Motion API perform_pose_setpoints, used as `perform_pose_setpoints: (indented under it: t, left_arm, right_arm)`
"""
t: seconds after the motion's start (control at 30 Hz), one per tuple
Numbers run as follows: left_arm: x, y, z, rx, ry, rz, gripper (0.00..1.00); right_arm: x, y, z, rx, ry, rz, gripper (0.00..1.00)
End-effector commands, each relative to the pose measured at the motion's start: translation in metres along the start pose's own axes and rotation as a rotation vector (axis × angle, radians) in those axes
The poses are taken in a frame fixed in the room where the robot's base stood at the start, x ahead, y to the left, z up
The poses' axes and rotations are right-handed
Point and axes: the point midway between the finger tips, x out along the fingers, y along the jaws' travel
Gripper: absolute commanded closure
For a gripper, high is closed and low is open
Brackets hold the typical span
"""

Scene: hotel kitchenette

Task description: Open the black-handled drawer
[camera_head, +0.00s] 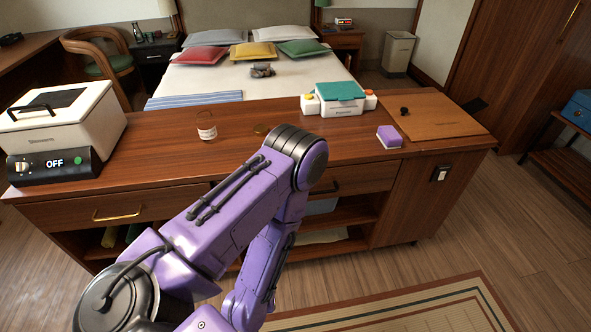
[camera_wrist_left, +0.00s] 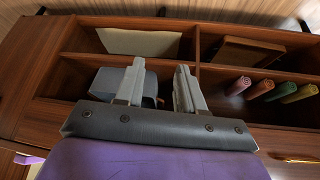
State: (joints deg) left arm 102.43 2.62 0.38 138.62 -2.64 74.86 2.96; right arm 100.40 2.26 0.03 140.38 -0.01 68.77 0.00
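The black-handled drawer (camera_head: 352,181) is in the upper right part of the wooden counter's front, and it looks shut. Its dark handle (camera_head: 327,188) shows just right of my purple left arm, which covers the drawer's left part. My left gripper (camera_wrist_left: 159,88) shows in the left wrist view with its two pale fingers apart and nothing seen between them. The head view does not show this gripper; my arm hides it. The wrist view looks onto the open shelves, and the handle cannot be made out there. My right gripper is in neither view.
A gold-handled drawer (camera_head: 118,213) is left of my arm. Open shelves below hold rolled items (camera_wrist_left: 262,88). The floor in front has a rug (camera_head: 420,312).

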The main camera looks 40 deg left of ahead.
Motion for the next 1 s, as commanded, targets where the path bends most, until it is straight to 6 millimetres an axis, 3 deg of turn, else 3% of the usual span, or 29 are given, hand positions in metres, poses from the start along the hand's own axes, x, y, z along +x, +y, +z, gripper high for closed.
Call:
perform_pose_setpoints:
  t: [0.03,0.13,0.2,0.33,0.43,0.6,1.0]
  left_arm:
    - [0.042,0.024,-0.012,-0.099,0.11,0.076,0.62]
    - [0.084,0.076,-0.068,-0.391,0.368,0.298,0.62]
    - [0.094,0.103,-0.109,-0.608,0.526,0.478,0.62]
    - [0.087,0.129,-0.168,-0.946,0.723,0.788,0.62]
    - [0.075,0.135,-0.193,-1.104,0.794,0.949,0.62]
    - [0.066,0.139,-0.218,-1.183,0.823,1.029,0.62]
    - [0.094,0.157,-0.292,-1.175,0.819,1.024,0.62]
  right_arm:
    - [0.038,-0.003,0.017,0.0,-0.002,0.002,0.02]
    - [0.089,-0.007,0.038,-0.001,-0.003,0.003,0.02]
    - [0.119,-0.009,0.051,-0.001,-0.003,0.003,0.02]
    - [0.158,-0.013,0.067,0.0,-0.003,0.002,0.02]
    - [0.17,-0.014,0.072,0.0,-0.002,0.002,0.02]
    - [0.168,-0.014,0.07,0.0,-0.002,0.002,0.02]
    - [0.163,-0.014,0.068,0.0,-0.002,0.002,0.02]
